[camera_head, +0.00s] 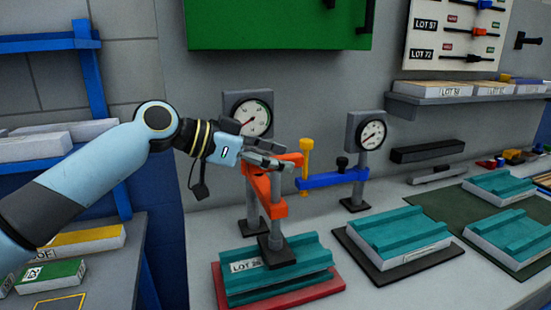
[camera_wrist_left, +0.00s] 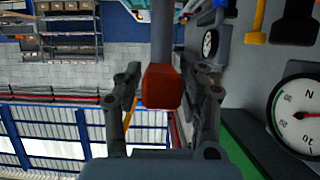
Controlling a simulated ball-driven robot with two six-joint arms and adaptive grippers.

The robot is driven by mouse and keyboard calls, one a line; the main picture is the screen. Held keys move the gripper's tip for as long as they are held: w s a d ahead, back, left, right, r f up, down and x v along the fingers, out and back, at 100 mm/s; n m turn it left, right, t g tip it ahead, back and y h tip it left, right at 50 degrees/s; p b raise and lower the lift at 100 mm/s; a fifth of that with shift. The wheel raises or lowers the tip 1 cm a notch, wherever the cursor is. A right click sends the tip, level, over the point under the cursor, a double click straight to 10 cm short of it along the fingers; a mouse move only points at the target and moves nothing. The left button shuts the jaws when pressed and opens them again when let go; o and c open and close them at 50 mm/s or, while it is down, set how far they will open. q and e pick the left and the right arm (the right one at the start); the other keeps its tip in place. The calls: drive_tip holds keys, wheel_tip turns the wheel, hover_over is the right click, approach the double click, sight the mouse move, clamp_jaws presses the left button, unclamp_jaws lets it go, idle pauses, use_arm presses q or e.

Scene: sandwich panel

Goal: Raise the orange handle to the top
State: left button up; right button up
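The orange handle (camera_head: 292,158) is on the left press, above its orange arm (camera_head: 279,208). The press stands on a grey post under a round gauge (camera_head: 249,113). Its dark foot (camera_head: 276,250) rests on a teal panel labelled LOT 26 (camera_head: 240,287). My left gripper (camera_head: 268,158) is at the handle, coming in from the left. In the left wrist view the orange-red handle end (camera_wrist_left: 163,87) sits between the fingers of my left gripper (camera_wrist_left: 160,92), with gaps visible on both sides. The fingers partly hide the handle in the head view. My right gripper is not in view.
Close on the right stands a second press with a blue arm (camera_head: 330,179), a raised yellow handle (camera_head: 306,158) and its own gauge (camera_head: 372,134). More teal panels (camera_head: 400,232) lie to the right. A green board (camera_head: 275,25) hangs above; a shelf (camera_head: 470,98) is at right.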

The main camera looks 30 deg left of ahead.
use_arm(q)
clamp_jaws()
wheel_tip(320, 180, up, 5)
drive_tip(key=shift+r+p, duration=0.1)
drive_tip(key=shift+p, duration=1.1)
drive_tip(key=shift+w, duration=0.1)
drive_tip(key=shift+o, duration=1.3)
unclamp_jaws()
drive_tip(key=shift+f, duration=0.2)
drive_tip(key=v, duration=0.7)
drive_tip(key=shift+s+a, duration=0.2)
drive_tip(key=shift+s, duration=0.05)
